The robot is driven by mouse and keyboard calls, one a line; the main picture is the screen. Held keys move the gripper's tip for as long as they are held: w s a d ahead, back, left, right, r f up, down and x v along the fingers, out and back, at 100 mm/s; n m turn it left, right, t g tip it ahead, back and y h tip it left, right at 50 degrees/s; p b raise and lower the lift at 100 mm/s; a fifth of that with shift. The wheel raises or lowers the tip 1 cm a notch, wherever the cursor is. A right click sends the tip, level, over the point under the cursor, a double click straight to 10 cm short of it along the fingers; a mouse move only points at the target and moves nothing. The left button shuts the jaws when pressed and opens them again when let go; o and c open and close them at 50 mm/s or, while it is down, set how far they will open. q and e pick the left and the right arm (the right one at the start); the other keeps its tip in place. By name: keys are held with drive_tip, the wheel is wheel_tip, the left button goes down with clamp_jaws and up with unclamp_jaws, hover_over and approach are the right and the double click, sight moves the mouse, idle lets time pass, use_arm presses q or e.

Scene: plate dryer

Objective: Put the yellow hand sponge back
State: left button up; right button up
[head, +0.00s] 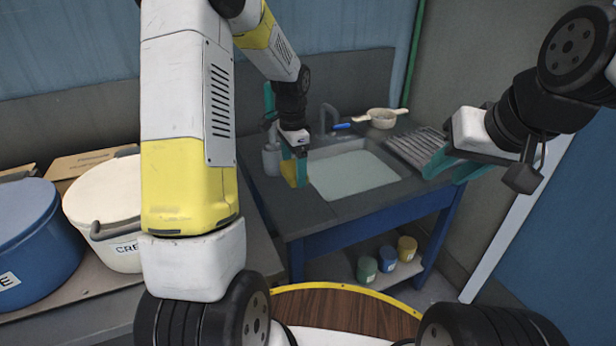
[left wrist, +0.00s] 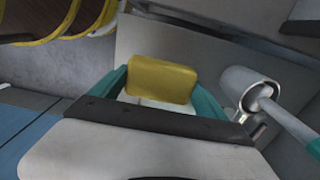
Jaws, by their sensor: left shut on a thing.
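The yellow hand sponge (head: 289,168) is between the teal fingers of my left gripper (head: 294,171), which is shut on it. They are at the left edge of the sink basin (head: 352,174); I cannot tell whether the sponge touches the counter. In the left wrist view the sponge (left wrist: 162,80) shows as a yellow block between the fingertips. My right gripper (head: 453,170) looks open and empty, in front of the drying rack.
A tap (head: 329,118) stands behind the basin. A strainer (head: 382,118) and a ribbed drying rack (head: 414,147) are on the counter's back and right. Several small jars (head: 387,258) stand on the lower shelf. A white pot (head: 103,207) and a blue bin (head: 35,232) are at left.

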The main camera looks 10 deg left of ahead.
use_arm(q)
hover_over(295, 204)
wheel_tip(295, 204, down, 6)
drive_tip(key=shift+w, duration=0.1)
drive_tip(key=shift+f, duration=2)
drive_tip(key=o, duration=1.2)
drive_tip(key=shift+f, duration=0.1)
wheel_tip(295, 204, up, 12)
drive_tip(key=shift+r, duration=0.2)
drive_tip(key=s+r, duration=0.1)
drive_tip(key=r, duration=0.1)
drive_tip(key=s+r+n+t, duration=0.1)
drive_tip(key=r, duration=0.1)
drive_tip(key=s+r+n, duration=0.1)
drive_tip(key=s+r, duration=0.1)
drive_tip(key=r, duration=0.1)
drive_tip(key=shift+d, duration=0.15)
drive_tip(key=s+d+r+n+t+h, duration=0.1)
drive_tip(key=s+r+n, duration=0.3)
drive_tip(key=s, duration=0.6)
drive_tip(key=s+d+r+n+t+h, duration=0.1)
drive_tip(key=s+r+n+t, duration=0.3)
drive_tip(key=s, duration=0.6)
wheel_tip(295, 204, up, 2)
drive_tip(key=shift+s+r+n, duration=0.2)
drive_tip(key=shift+s+n, duration=0.05)
drive_tip(key=shift+n, duration=0.05)
